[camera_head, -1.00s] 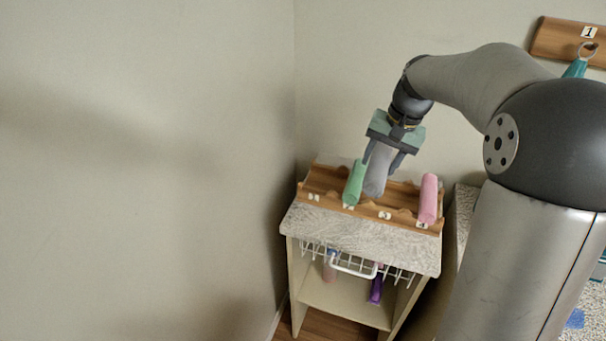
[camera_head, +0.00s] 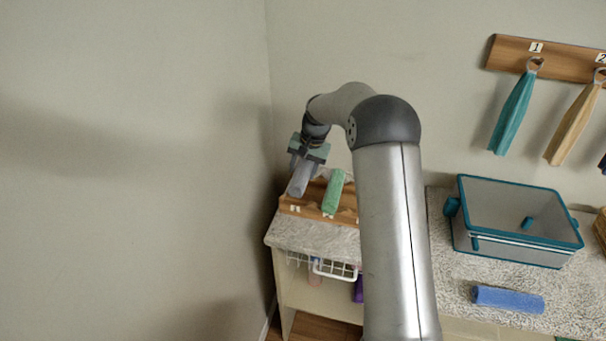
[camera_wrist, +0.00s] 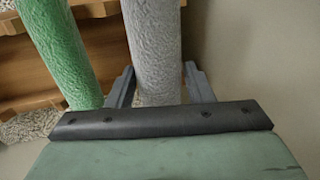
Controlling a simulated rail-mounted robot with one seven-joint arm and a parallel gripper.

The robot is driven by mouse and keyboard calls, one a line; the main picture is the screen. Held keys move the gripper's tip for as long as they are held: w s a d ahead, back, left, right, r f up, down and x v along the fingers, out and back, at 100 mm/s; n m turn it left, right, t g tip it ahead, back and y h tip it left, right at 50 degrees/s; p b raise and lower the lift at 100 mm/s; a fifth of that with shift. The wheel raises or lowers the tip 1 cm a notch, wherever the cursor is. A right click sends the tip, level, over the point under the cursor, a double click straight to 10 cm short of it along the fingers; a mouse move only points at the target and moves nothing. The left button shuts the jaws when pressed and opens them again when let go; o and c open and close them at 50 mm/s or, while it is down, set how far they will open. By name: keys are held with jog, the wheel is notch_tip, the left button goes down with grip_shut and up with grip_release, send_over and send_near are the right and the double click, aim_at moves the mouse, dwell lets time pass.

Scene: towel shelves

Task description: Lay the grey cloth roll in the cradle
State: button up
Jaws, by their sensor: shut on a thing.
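The grey cloth roll (camera_head: 300,179) is held in my gripper (camera_head: 301,168) over the left end of the wooden cradle (camera_head: 311,211) on the small shelf unit. In the wrist view the grey roll (camera_wrist: 155,45) stands between the two fingers of my gripper (camera_wrist: 158,85). The green roll (camera_head: 333,193) lies in the cradle just to the right of the grey roll. In the wrist view the green roll (camera_wrist: 60,50) is left of my fingers, apart from them. Whether the grey roll touches the cradle I cannot tell. My arm hides the cradle's right part.
A white wire basket (camera_head: 335,269) hangs under the shelf unit's stone top (camera_head: 310,235). A teal-rimmed bin (camera_head: 515,222) and a blue roll (camera_head: 508,299) are on the counter at right. Teal (camera_head: 513,113) and tan (camera_head: 574,125) cloths hang above. The wall is close on the left.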

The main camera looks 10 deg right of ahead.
jog(key=x, duration=0.3)
jog(key=shift+d+f+p, duration=0.15)
jog(key=shift+d+p, duration=0.1)
jog(key=shift+p, duration=0.05)
jog(key=shift+f, duration=0.1)
jog(key=shift+f+b, duration=0.55)
jog(key=o, duration=1)
jog(key=shift+s+r, duration=0.1)
